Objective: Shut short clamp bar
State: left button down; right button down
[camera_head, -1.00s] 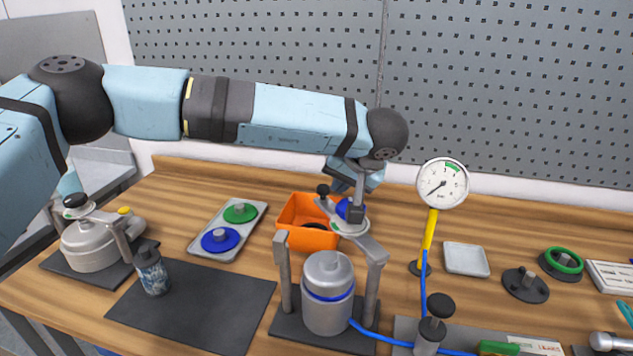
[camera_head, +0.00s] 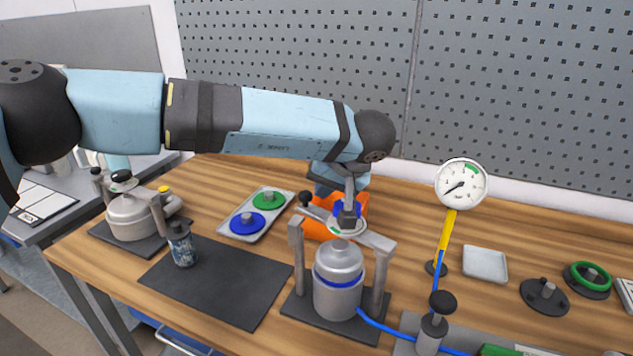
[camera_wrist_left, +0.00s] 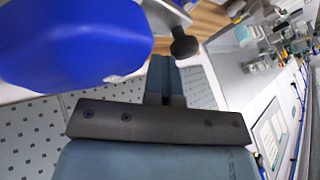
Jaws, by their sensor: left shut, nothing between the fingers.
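The clamp bar (camera_head: 371,238) in the middle runs over a grey lidded can (camera_head: 338,281) between two posts. Its right end is at the right post (camera_head: 379,275). Its left end, with a black ball knob (camera_head: 305,198), shows just behind and above the left post (camera_head: 297,255); I cannot tell whether it is seated there. My left gripper (camera_head: 348,222) is shut and empty, pointing down at the middle of the bar beside a blue part; contact is unclear. In the left wrist view a large blue rounded part (camera_wrist_left: 75,45) is close to the shut fingers (camera_wrist_left: 165,80).
An orange bin (camera_head: 318,230) stands behind the bar. A gauge (camera_head: 461,184) on a yellow stem and a blue hose are to the right. A tray with green and blue discs (camera_head: 247,223) and another clamped pot (camera_head: 133,216) are left. The black mat (camera_head: 215,285) is mostly bare.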

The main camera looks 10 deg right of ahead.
pick_arm(q)
jog(key=shift+s+a+n+y, duration=0.3)
jog(key=shift+s+a+n, duration=0.15)
jog(key=shift+a+n, duration=0.3)
jog(key=shift+s+a+r+n+g+y, duration=0.1)
jog(key=shift+s+a+n+g+y, duration=0.3)
jog(key=shift+s+a+n+g, duration=0.35)
jog(key=shift+a, duration=0.15)
jog(key=shift+r, duration=0.1)
